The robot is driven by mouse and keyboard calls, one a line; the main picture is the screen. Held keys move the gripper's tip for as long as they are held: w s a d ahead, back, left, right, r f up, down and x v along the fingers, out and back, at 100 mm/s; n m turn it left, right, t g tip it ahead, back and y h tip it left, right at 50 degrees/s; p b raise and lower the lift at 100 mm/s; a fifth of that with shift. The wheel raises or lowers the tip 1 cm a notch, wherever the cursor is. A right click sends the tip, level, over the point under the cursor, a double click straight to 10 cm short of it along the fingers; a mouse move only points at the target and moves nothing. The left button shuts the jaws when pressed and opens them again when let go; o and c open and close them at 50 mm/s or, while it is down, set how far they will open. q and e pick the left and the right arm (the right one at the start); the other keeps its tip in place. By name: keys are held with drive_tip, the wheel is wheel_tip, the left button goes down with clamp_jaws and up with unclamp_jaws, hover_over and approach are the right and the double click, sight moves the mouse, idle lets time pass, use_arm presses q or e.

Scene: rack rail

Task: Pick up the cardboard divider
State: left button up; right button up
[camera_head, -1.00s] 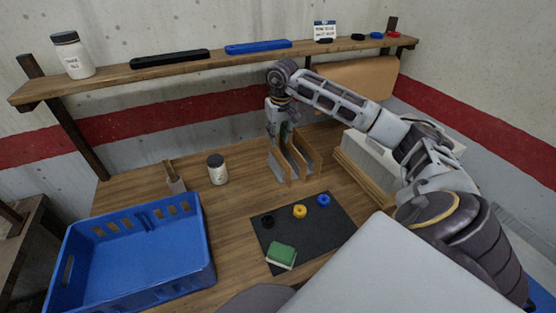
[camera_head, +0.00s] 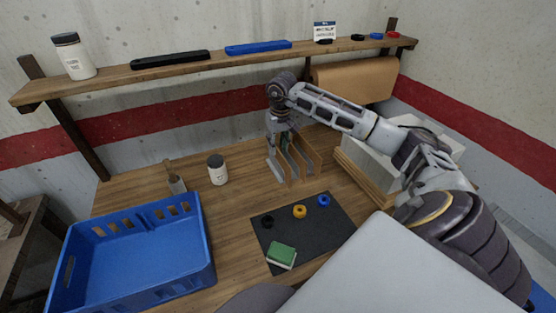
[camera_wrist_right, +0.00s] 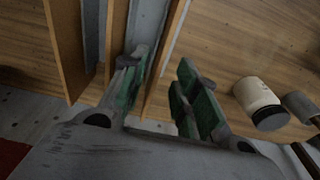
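Several thin upright brown and grey panels stand side by side in a rack (camera_head: 312,158) on the table, in the middle of the head view. I cannot tell for sure which one is the cardboard divider. My right gripper (camera_head: 281,130) reaches down over the panels at the left of the rack. In the right wrist view my right gripper (camera_wrist_right: 163,88) is open, its green-padded fingers apart. A brown panel (camera_wrist_right: 165,60) with a grey strip beside it runs up between the fingers, nearer the left one. Contact is not clear. My left gripper is not in view.
A white jar with a dark lid (camera_head: 217,169) and a brush (camera_head: 175,182) stand left of the rack. A blue crate (camera_head: 203,235) is at the left front. A dark mat (camera_head: 315,232) holds rings and a green sponge (camera_head: 281,255). A shelf (camera_head: 215,62) spans the back.

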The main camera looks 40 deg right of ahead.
sight(278, 150)
wheel_tip(278, 150, down, 2)
drive_tip(key=shift+d+f, duration=0.1)
drive_tip(key=shift+f, duration=0.15)
drive_tip(key=shift+w+f, duration=0.1)
drive_tip(key=shift+f, duration=0.4)
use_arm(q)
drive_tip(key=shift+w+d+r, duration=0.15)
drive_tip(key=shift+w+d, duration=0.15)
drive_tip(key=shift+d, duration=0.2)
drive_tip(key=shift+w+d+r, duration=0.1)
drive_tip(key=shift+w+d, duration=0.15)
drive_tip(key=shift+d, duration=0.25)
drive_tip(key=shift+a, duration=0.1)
use_arm(e)
drive_tip(key=shift+c, duration=0.2)
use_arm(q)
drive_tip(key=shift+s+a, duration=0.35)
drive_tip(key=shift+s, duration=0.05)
use_arm(e)
clamp_jaws()
